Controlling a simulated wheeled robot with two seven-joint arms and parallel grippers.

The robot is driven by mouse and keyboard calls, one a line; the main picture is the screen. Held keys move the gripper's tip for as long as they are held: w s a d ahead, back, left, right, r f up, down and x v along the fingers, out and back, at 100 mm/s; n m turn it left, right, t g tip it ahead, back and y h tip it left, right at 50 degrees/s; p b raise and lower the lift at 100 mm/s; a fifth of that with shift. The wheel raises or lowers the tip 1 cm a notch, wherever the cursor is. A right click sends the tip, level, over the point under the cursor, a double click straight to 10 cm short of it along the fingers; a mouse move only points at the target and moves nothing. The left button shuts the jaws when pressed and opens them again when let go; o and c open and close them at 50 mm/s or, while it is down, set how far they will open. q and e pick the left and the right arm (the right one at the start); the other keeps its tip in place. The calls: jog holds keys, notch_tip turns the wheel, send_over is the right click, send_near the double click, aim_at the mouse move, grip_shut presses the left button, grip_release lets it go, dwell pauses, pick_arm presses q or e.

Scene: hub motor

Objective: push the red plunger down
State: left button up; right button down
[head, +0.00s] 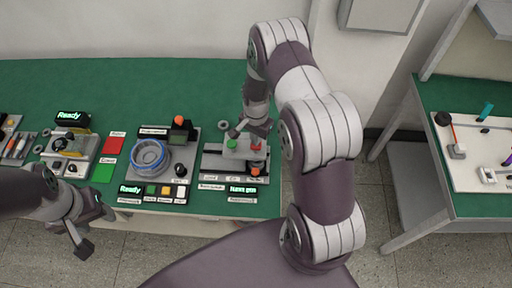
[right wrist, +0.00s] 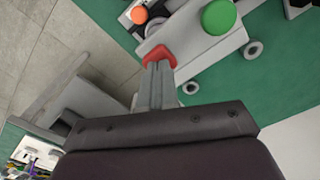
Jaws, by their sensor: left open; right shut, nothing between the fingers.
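The red plunger (head: 256,147) is on the grey fixture at the right end of the green bench, partly hidden by my right gripper in the head view. In the right wrist view the red plunger (right wrist: 159,53) shows just beyond the fingertips. My right gripper (right wrist: 157,67) is shut and empty, its tips at the plunger; I cannot tell whether they touch. The right gripper (head: 257,131) also shows in the head view. A green knob (head: 232,133) stands left of the plunger. My left gripper (head: 96,232) is open and empty, low at the bench's front left.
An orange knob (head: 255,171) sits in front of the plunger, above a lit display (head: 243,189). A blue ring device (head: 149,156) stands left of the fixture. Red (head: 115,146) and green (head: 103,172) pads lie further left. A second table (head: 478,200) stands right, across a floor gap.

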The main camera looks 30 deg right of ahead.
jog(key=shift+f+b, duration=0.65)
jog(key=shift+f, duration=0.25)
jog(key=shift+r, duration=0.15)
notch_tip(320, 180, up, 8)
jog(key=p, duration=0.6)
dwell(0.6)
